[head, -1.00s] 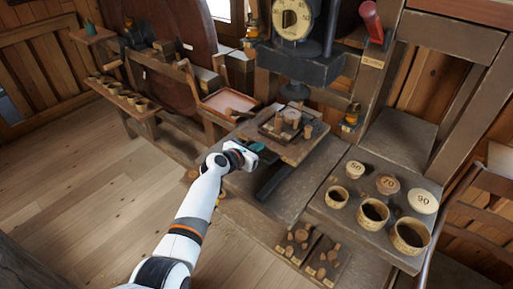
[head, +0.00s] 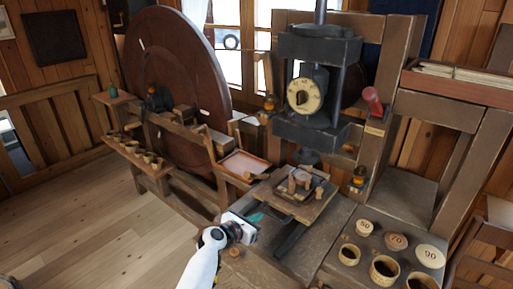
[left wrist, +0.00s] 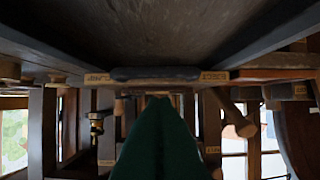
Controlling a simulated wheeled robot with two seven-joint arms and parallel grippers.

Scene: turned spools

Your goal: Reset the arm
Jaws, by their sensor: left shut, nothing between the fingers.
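My left gripper (head: 257,217) is in the head view, beside the left front edge of the wooden board (head: 318,206) on the bench. Its teal fingers are shut with nothing between them. In the left wrist view the shut dark green fingers (left wrist: 160,140) fill the lower middle, under a dark wooden surface. Small turned wooden pieces (head: 301,176) stand on the board, apart from the gripper. My right gripper is not in view.
A press with a round dial (head: 305,95) rises behind the board. Several cups (head: 384,270) with numbered lids (head: 396,242) stand at the right. A pink-lined tray (head: 245,166) and a large brown wheel (head: 175,70) are at the left. Open floor (head: 90,225) lies left.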

